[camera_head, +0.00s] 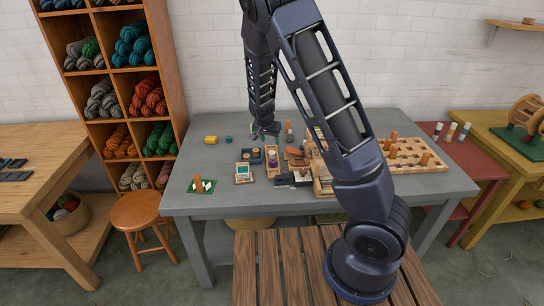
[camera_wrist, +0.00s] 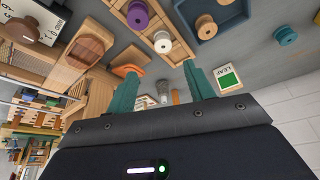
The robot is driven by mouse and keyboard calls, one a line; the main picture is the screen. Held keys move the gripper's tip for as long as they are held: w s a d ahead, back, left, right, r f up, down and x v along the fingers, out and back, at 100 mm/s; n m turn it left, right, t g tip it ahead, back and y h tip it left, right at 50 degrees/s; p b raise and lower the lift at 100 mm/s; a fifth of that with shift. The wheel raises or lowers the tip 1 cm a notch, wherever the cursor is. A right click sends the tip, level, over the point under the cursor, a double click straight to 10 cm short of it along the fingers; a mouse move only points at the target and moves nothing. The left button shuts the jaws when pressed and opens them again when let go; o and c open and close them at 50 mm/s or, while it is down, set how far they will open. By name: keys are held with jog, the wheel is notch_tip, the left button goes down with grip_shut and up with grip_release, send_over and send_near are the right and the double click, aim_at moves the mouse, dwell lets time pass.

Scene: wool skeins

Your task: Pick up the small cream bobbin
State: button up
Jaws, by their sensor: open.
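A small cream bobbin (camera_wrist: 162,42) stands in a compartment of a wooden tray (camera_wrist: 180,53) in the wrist view, beside a purple bobbin (camera_wrist: 138,14). My gripper (camera_wrist: 162,82) is open, its two teal fingers apart with nothing held between them. The bobbin shows beyond the fingertips, between them from side to side and apart from them. In the head view my gripper (camera_head: 266,132) is over the back half of the grey table (camera_head: 225,205), behind the wooden tray (camera_head: 271,175). The cream bobbin is too small to make out there.
A blue tray (camera_wrist: 237,16) with brown spools adjoins the wooden tray. A teal spool (camera_wrist: 285,36) and a green-labelled card (camera_wrist: 229,78) lie nearby. A wooden peg board (camera_head: 430,163) stands at the table's right.

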send_over(272, 152)
jog(key=s, duration=0.3)
jog(key=f, duration=0.5)
jog(key=shift+w+a, duration=0.2)
jog(key=shift+a, duration=0.1)
jog(key=shift+a+x, duration=0.2)
jog(key=shift+x, duration=2.55)
jog(key=shift+w, duration=0.15)
jog(key=c, duration=1)
